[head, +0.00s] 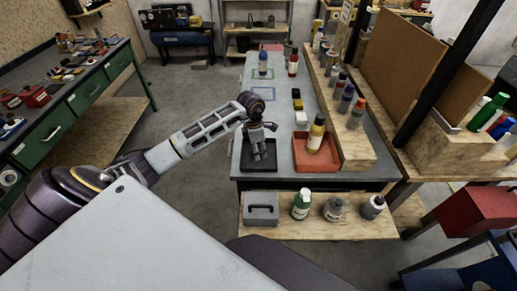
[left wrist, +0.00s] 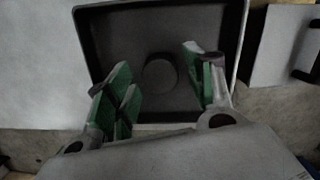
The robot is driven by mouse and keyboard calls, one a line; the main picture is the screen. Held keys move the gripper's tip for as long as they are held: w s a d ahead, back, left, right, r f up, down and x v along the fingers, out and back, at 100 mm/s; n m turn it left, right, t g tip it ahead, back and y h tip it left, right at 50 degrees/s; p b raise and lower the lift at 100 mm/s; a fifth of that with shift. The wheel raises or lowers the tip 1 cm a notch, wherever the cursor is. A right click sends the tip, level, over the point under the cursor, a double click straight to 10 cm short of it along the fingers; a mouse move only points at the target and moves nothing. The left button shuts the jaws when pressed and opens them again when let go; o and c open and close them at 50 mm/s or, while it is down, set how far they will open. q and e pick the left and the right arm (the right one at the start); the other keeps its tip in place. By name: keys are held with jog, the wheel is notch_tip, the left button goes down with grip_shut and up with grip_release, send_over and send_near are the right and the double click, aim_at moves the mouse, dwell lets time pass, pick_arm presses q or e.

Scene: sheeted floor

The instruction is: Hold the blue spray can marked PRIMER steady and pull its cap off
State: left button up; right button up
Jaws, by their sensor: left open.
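My left gripper (head: 260,156) points down over a shallow black tray (head: 259,169) at the bench's near end, well short of the blue can. In the left wrist view its green-padded fingers are spread apart, with nothing between them. Below them a dark round shape (left wrist: 160,73) shows on the floor of the black tray (left wrist: 205,18); I cannot tell what it is. My right gripper is out of view.
A red can (head: 293,65) stands right of the blue one. A wooden rack (head: 350,150) with several bottles lines the bench's right side. A low front shelf holds a grey box (head: 261,212) and bottles.

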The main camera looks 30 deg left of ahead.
pick_arm(q)
jog(key=shift+r, duration=0.1)
jog(key=shift+r, duration=0.3)
notch_tip(320, 180, up, 11)
jog(key=s+a+b, duration=0.1)
jog(key=shift+r+b, duration=0.2)
jog(key=shift+b, duration=0.1)
dwell(0.9)
